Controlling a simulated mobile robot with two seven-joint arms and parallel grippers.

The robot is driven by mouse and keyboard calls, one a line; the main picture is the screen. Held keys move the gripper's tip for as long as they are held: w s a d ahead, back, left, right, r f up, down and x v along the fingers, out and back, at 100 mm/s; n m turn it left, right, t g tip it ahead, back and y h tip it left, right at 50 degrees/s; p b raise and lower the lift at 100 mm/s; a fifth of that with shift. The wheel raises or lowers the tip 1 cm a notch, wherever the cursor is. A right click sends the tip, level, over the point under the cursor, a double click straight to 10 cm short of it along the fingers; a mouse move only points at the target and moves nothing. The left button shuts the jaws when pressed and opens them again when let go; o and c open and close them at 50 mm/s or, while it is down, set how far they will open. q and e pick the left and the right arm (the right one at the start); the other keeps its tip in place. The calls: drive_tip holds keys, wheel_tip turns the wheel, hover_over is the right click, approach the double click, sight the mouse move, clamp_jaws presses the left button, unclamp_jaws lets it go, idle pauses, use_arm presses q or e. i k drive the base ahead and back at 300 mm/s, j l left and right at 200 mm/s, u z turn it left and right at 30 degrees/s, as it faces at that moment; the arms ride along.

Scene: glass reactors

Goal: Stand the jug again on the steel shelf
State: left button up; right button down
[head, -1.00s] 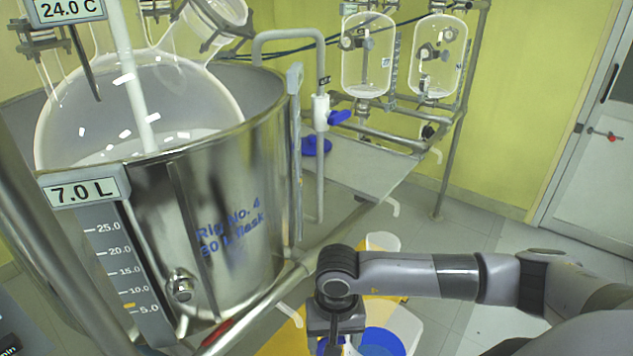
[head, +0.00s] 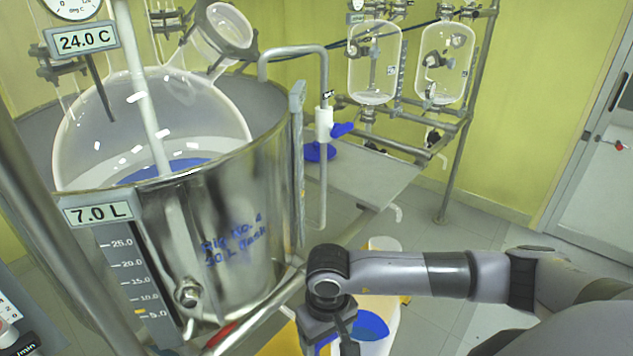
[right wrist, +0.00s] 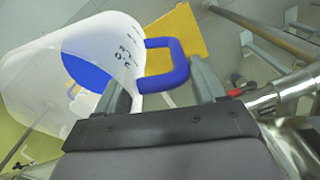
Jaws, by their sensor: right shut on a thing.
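The jug is a whitish, see-through vessel with a blue handle and blue contents. In the right wrist view the jug (right wrist: 28,82) fills the left side, tilted in the picture. My right gripper (right wrist: 165,85) is shut on its blue handle. In the head view the jug (head: 388,318) is low in the middle, partly hidden by my right gripper (head: 335,340). The steel shelf (head: 375,185) is a flat grey plate beyond and above the jug, right of the big steel vessel. My left gripper is out of view.
The steel vessel (head: 240,215) with a glass flask (head: 90,130) stands at left. A pipe with a blue-handled valve (head: 325,125) hangs by the shelf's left side, with a blue round thing (head: 320,151) below. A frame with two glass reactors (head: 375,60) stands behind. Much of the shelf is bare.

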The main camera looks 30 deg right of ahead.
sight(371, 170)
drive_tip(key=k+l+u, duration=0.15)
drive_tip(key=l+u, duration=0.15)
drive_tip(key=u, duration=0.15)
drive_tip(key=k+l+u, duration=0.25)
drive_tip(key=u, duration=0.2)
drive_tip(key=k+l+u, duration=0.1)
drive_tip(key=u, duration=0.35)
drive_tip(key=k+l+u, duration=0.15)
drive_tip(key=u, duration=0.35)
drive_tip(key=k+l+u, duration=0.15)
drive_tip(key=u, duration=0.3)
drive_tip(key=k+u, duration=0.15)
drive_tip(key=u, duration=0.35)
drive_tip(key=k+l+u, duration=0.15)
drive_tip(key=k+u, duration=0.2)
drive_tip(key=u, duration=0.15)
drive_tip(key=k+u, duration=0.35)
drive_tip(key=k, duration=0.5)
